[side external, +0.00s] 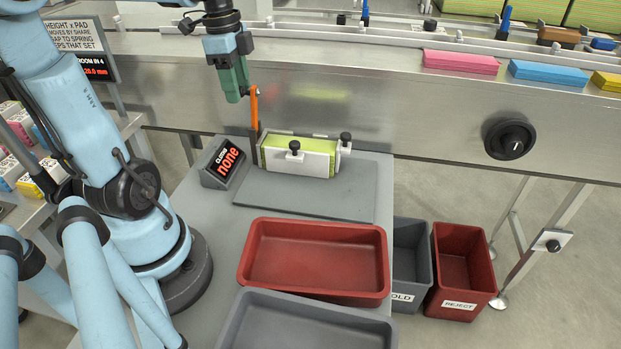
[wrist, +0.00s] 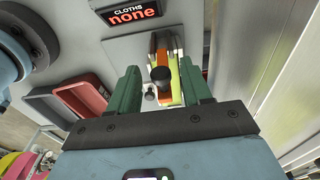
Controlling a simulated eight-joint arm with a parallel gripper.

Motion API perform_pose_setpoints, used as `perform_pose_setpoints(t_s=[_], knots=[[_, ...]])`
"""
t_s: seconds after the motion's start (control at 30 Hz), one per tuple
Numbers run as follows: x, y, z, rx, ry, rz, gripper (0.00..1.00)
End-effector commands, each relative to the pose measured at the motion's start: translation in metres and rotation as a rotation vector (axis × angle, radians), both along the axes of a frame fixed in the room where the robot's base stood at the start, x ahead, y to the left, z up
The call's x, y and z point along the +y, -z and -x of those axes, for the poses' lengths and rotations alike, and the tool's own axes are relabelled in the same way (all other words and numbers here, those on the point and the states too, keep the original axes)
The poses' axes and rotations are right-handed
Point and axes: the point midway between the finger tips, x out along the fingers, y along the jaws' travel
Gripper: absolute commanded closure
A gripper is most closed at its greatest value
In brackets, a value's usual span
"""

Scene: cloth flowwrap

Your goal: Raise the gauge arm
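The gauge arm (side external: 254,107) is an orange bar standing near upright at the left end of a white holder (side external: 300,156) with yellow-green contents. In the wrist view, orange (wrist: 164,60) shows behind a black knob (wrist: 161,76), between my fingers. My gripper (side external: 239,97) has green fingers pointing down, close to the upper left of the gauge arm. In the wrist view my gripper (wrist: 161,84) is open, its fingers well apart on either side of the knob. Whether a finger touches the arm cannot be told.
A display (side external: 225,162) reading "CLOTHS none" stands left of the holder. A red tray (side external: 315,225) and a grey tray (side external: 300,300) lie in front. The steel conveyor side (side external: 380,100) rises close behind. The grey mat (side external: 330,197) before the holder is clear.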

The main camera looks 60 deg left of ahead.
Motion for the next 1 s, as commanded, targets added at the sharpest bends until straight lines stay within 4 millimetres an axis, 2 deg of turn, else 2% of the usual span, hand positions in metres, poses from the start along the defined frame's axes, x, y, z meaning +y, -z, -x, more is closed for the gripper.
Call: perform_pose_setpoints(t_s=[0.37, 0.47, 1.0], knots=[[0.000, -0.008, -0.001, -0.002, 0.001, 0.002, 0.52], [0.001, -0.019, 0.000, -0.002, 0.001, 0.002, 0.52], [0.007, -0.104, 0.006, -0.001, 0.000, 0.001, 0.52]])
